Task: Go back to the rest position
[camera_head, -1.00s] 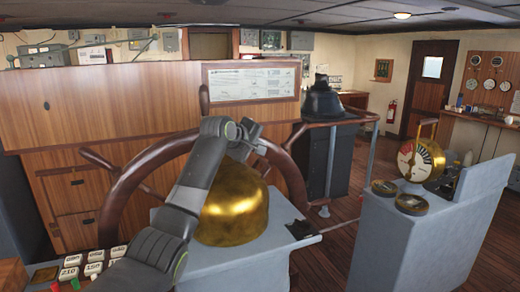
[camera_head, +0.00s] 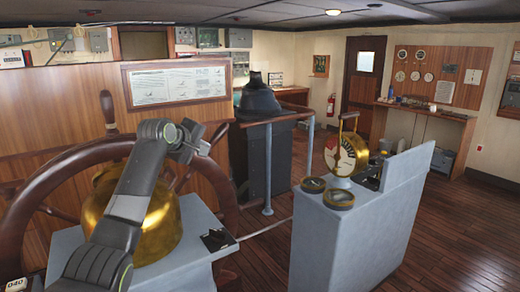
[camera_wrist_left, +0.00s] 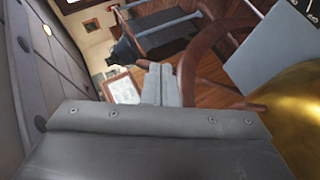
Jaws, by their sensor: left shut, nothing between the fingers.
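My left arm rises from the bottom left of the head view. My left gripper (camera_head: 192,140) is at its upper end, in front of the wooden ship's wheel (camera_head: 208,172) and above the brass dome (camera_head: 168,232). The gripper looks small there and its fingertips are hard to make out. In the left wrist view the fingers (camera_wrist_left: 161,78) are together with nothing between them. The ship's wheel also shows behind them (camera_wrist_left: 192,62), and the brass dome is at the right edge (camera_wrist_left: 292,110). My right gripper is in neither view.
A grey pedestal (camera_head: 340,235) with a brass telegraph (camera_head: 347,153) stands right of centre. A dark binnacle (camera_head: 262,100) with a handrail stands behind. A wooden panel (camera_head: 60,110) fills the left. Wooden floor (camera_head: 465,225) is clear at the right.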

